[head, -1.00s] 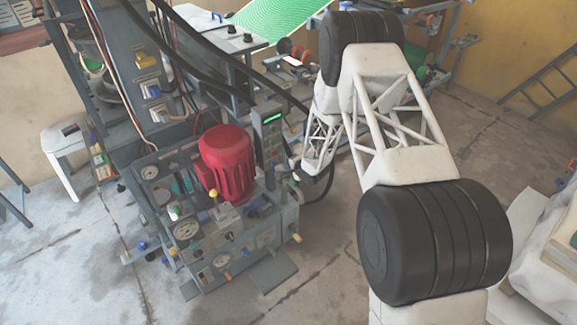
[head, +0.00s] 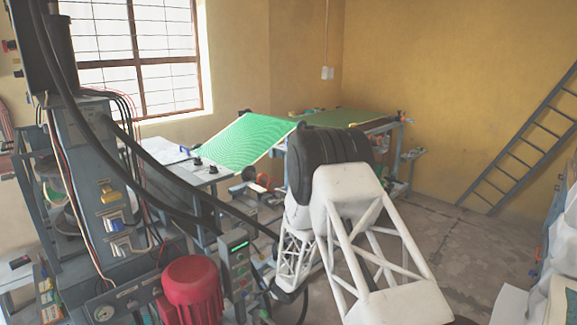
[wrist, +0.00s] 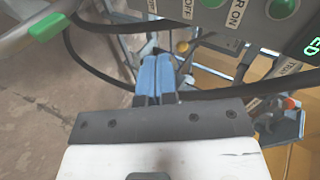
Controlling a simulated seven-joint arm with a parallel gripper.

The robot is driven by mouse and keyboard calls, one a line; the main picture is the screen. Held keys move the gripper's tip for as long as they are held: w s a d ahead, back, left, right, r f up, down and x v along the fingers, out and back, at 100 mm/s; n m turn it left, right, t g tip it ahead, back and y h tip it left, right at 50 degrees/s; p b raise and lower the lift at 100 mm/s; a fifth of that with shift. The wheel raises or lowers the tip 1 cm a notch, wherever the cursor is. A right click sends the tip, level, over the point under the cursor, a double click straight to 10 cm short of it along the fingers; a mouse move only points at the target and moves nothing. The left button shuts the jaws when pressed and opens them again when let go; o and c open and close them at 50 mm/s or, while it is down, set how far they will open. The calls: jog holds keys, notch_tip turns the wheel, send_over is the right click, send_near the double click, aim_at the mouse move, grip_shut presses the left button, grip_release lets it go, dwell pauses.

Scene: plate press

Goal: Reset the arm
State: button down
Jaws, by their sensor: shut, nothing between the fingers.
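My gripper (wrist: 155,78) shows in the wrist view as two blue fingers side by side, shut with nothing between them. Just beyond the fingers is a grey control box (wrist: 238,14) with green buttons and ON and OFF labels. The fingers look apart from it, though the exact gap is hard to judge. In the head view the same kind of box (head: 238,262) stands left of my white and black arm (head: 372,240). My fingers cannot be made out in the head view.
A red motor (head: 192,287) sits at the lower left beside the press column (head: 95,185). Black hoses (head: 165,185) cross toward the box. A green conveyor belt (head: 245,143) lies behind. A ladder (head: 520,140) leans at the right wall. Open floor (head: 450,225) lies right of my arm.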

jog(key=s+d+r+n+h, duration=0.1)
jog(key=s+d+r+h, duration=0.1)
jog(key=d+r, duration=0.5)
jog(key=s+d+r+h, duration=0.2)
jog(key=d+r, duration=0.1)
jog(key=r, duration=0.8)
jog(key=s+d+r+n+g+h, duration=0.1)
jog(key=s+d+r, duration=0.4)
jog(key=s+r, duration=0.15)
jog(key=s+d+r+n+h, duration=0.1)
jog(key=s+d+r+h, duration=0.1)
jog(key=s+d+r, duration=0.35)
jog(key=s+d+r+n+g, duration=0.1)
jog(key=s+r, duration=0.4)
jog(key=s, duration=0.9)
jog(key=s+d+r+n+g, duration=0.2)
jog(key=s+r, duration=0.3)
jog(key=s, duration=0.8)
jog(key=s+d+r+n+g, duration=0.2)
jog(key=s+d+r, duration=0.2)
jog(key=s, duration=1)
jog(key=shift+s+r, duration=0.3)
jog(key=shift+r, duration=0.2)
